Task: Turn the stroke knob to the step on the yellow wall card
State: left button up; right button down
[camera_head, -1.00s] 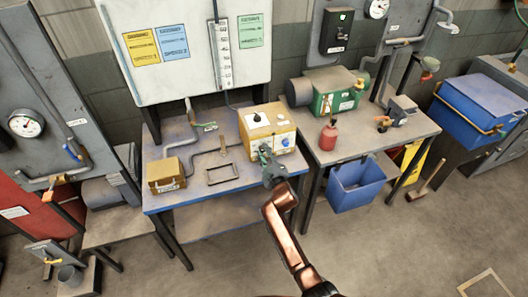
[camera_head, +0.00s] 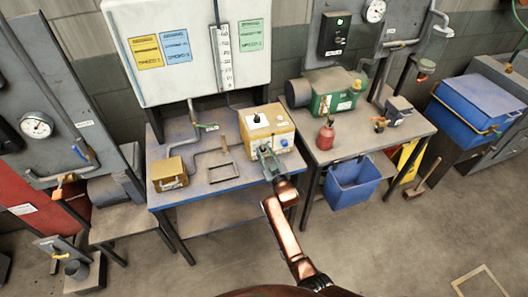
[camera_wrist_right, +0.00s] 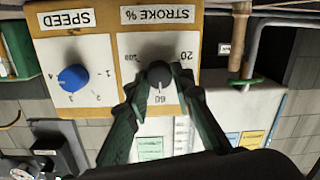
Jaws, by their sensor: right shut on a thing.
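The pump control box (camera_head: 262,119) is yellow and stands on the blue-edged bench. In the right wrist view its front (camera_wrist_right: 115,34) appears upside down, with a STROKE % dial and a SPEED dial. My right gripper (camera_head: 264,150) reaches its front; in the wrist view the fingers (camera_wrist_right: 158,82) are closed around the dark stroke knob (camera_wrist_right: 159,72). The knob's pale mark points toward the 60 label. The blue speed knob (camera_wrist_right: 72,78) is beside it, untouched. The yellow wall card (camera_head: 146,53) hangs on the white board; its small text is too blurred to read. My left gripper is out of view.
A blue card (camera_head: 176,47) and a green card (camera_head: 251,36) are on the same board. A small brown box (camera_head: 168,175) and a dark frame (camera_head: 222,173) lie on the bench. A red bottle (camera_head: 326,138) stands on the neighbouring bench, with a blue bin (camera_head: 352,185) below.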

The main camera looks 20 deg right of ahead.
dwell(0.5)
jog(key=c, duration=1.7)
grip_release()
jog(key=shift+o, duration=0.2)
jog(key=shift+s, duration=0.15)
jog(key=s, duration=1.1)
jog(key=shift+s+d+r, duration=0.35)
jog(key=shift+d, duration=0.1)
